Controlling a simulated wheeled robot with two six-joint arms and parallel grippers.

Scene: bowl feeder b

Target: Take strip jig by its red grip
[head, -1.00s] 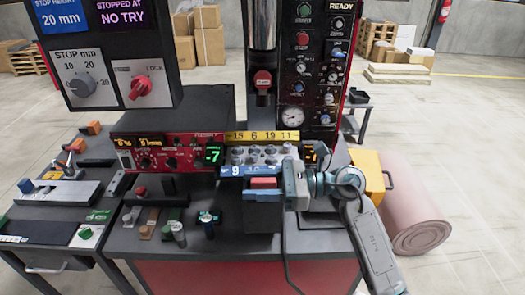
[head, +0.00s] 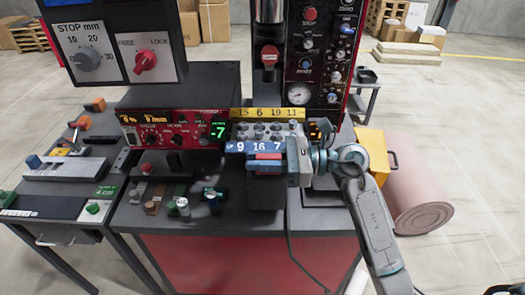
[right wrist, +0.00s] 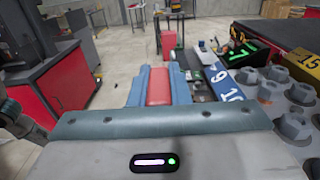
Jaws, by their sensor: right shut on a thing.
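The strip jig's red grip (head: 264,157) stands at the front of the bench top, just below the blue number strip. My right gripper (head: 263,162) reaches in from the right and is shut on this grip. In the right wrist view the red grip (right wrist: 158,87) lies between the two blue-grey fingers, touching both sides. The rest of the jig is mostly hidden by the fingers and the gripper body. My left gripper is not in view.
A block of bolts (head: 265,132) sits just behind the grip, between a yellow number strip (head: 268,113) and a blue one (head: 262,147). The red control panel (head: 170,135) is to the left. Small knobbed parts (head: 180,207) stand at the front left.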

